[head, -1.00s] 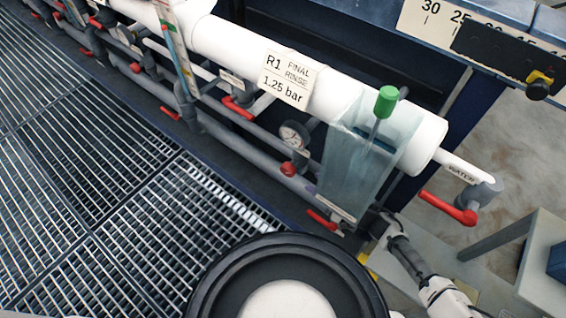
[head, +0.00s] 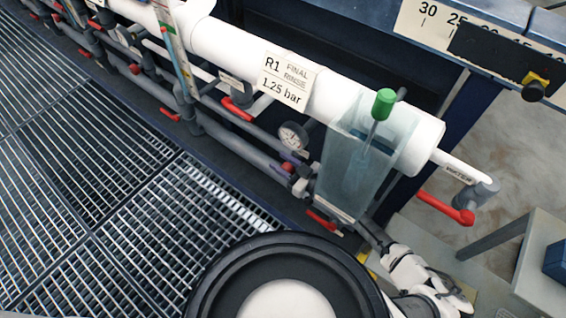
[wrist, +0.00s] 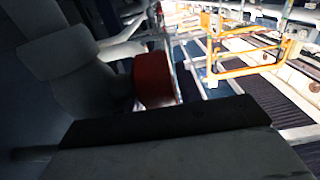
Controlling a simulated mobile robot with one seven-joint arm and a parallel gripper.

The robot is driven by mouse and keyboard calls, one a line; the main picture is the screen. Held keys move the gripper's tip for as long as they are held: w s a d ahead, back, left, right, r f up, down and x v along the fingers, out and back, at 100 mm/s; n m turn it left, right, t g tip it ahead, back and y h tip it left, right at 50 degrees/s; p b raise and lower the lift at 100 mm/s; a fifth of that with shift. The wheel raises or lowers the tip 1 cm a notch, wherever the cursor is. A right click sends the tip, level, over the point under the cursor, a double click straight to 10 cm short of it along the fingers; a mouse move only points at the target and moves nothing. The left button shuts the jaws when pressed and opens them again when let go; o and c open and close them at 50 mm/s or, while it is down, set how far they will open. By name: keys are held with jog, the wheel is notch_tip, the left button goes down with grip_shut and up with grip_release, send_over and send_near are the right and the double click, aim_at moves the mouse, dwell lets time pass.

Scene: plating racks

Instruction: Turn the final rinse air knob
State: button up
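The R1 final rinse label (head: 285,78) hangs on the white pipe. Below it is a round gauge (head: 292,135), and a small red knob (head: 288,167) sits under the gauge. My arm reaches in from the lower right, behind the clear tank. My gripper (head: 301,180) shows partly at the tank's left edge, right by the red knob. In the wrist view a red knob (wrist: 153,80) stands close in front of the dark gripper edge, in line with grey pipework. Contact and finger spacing cannot be made out.
A clear tank (head: 350,170) with a green-capped stem (head: 384,104) hangs beside the gripper. Red-handled valves line the pipes, one a long red lever (head: 446,207) at right. Grating (head: 90,170) covers the floor at left. The wrist view shows an orange frame (wrist: 245,60).

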jog(key=shift+c, duration=0.4)
jog(key=c, duration=0.6)
jog(key=shift+f+y+b, duration=0.2)
jog(key=shift+y+b, duration=0.1)
jog(key=shift+b, duration=0.6)
jog(key=shift+s+d+r+t+b, duration=0.1)
jog(key=shift+r+t+b, duration=0.2)
jog(key=shift+t, duration=0.1)
jog(key=o, duration=0.7)
jog(key=v, duration=1.3)
jog(key=shift+s+d+f+b, duration=0.15)
jog(key=shift+d+f+b, duration=0.15)
jog(key=shift+d, duration=0.05)
